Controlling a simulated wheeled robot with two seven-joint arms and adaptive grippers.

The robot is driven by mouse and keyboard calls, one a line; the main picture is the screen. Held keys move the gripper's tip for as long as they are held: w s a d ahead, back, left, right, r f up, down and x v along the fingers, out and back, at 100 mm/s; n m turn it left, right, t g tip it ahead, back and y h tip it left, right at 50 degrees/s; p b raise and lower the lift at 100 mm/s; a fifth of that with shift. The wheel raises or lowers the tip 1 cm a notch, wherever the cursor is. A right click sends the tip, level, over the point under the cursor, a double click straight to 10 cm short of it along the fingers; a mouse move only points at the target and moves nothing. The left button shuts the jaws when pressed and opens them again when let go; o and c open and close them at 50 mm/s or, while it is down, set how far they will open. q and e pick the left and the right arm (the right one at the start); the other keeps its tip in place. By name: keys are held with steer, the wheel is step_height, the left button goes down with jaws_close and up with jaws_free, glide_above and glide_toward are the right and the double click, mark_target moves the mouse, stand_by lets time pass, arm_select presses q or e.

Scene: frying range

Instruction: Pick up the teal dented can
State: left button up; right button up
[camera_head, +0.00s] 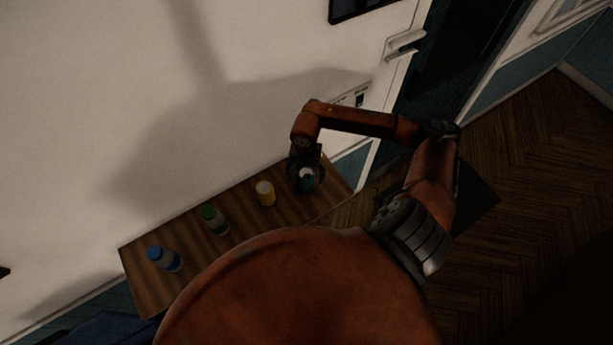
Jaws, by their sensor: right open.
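The teal can (308,184) stands at the right end of a narrow wooden table, in the head view. Only part of it shows, because my right gripper (306,174) is over it. The gripper points down and its open fingers are at the can's upper part, seemingly on either side of it. Whether the fingers touch the can I cannot tell. The dent is too small or hidden to see. My left gripper is not in view.
The wooden table (245,225) stands along a white wall (100,100). A yellow can (265,193), a green-capped bottle (214,219) and a blue-capped bottle (164,258) stand in a row left of the teal can. A door handle (405,42) is at the upper right.

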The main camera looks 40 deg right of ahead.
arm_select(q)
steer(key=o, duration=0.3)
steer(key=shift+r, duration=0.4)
arm_select(e)
steer(key=shift+f, duration=0.9)
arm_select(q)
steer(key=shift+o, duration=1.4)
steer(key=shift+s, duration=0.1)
arm_select(e)
steer(key=shift+f, duration=0.15)
steer(key=shift+d, duration=0.1)
steer(key=c, duration=0.9)
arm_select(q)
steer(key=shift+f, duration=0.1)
arm_select(e)
steer(key=shift+c, duration=0.2)
